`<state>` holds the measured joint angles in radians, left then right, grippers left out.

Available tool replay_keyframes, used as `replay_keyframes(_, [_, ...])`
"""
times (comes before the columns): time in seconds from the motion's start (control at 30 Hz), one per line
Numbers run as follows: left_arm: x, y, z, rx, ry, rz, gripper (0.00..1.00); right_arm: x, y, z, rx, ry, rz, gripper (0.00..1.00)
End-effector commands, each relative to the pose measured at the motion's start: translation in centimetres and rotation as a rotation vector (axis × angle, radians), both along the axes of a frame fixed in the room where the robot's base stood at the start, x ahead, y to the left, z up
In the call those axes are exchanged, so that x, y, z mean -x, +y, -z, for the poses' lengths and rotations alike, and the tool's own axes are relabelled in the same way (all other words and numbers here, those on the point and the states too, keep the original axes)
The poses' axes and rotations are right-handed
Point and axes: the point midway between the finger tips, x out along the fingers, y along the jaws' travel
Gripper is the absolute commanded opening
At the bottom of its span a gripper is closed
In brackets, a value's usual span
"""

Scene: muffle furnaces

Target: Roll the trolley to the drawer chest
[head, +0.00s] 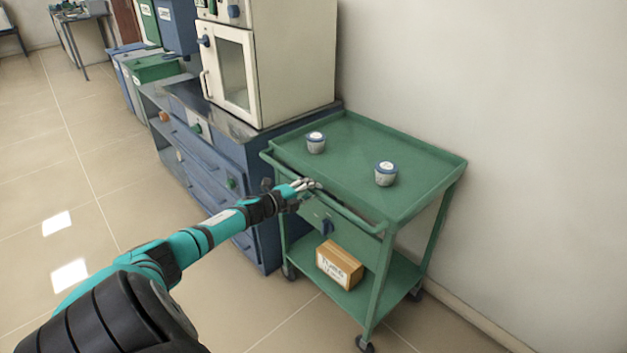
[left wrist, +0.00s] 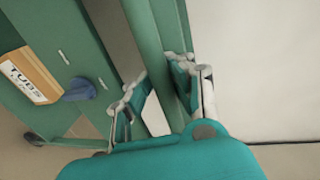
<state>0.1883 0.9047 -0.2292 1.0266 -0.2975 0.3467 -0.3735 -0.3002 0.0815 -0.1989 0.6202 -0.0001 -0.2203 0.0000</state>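The green trolley (head: 408,205) stands against the wall, close beside the blue drawer chest (head: 262,165), on its right in the head view. The trolley has a handle rail (head: 350,215) along its near side. My left gripper (head: 312,184) is at this rail. In the left wrist view its two fingers (left wrist: 158,75) are spread apart, with a green bar (left wrist: 150,45) of the trolley running between them. I cannot tell whether they touch it. My right gripper is in neither view.
A white furnace (head: 270,60) stands on the chest. The tiled floor (head: 60,220) at left is clear.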

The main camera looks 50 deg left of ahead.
Motion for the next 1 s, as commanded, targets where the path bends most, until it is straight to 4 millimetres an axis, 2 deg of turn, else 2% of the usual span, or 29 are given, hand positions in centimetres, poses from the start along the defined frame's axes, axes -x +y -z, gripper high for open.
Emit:
replay_keyframes(0.03, [0.2, 0.2, 0.3, -0.003, 0.008, -0.006, 0.22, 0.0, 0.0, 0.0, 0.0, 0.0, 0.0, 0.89])
replay_keyframes(0.2, [0.1, 0.1, 0.1, -0.001, 0.003, -0.003, 0.42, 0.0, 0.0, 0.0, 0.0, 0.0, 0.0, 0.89])
replay_keyframes(0.57, [0.5, 0.1, -0.1, 0.001, -0.001, -0.001, 0.42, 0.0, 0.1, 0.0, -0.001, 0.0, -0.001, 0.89])
replay_keyframes(0.77, [2.8, 0.0, -0.5, -0.001, 0.002, 0.002, 0.42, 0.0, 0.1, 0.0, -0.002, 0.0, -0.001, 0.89])
replay_keyframes(1.0, [6.6, 0.3, -1.1, 0.002, 0.003, -0.001, 0.42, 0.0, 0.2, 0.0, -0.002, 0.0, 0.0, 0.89])
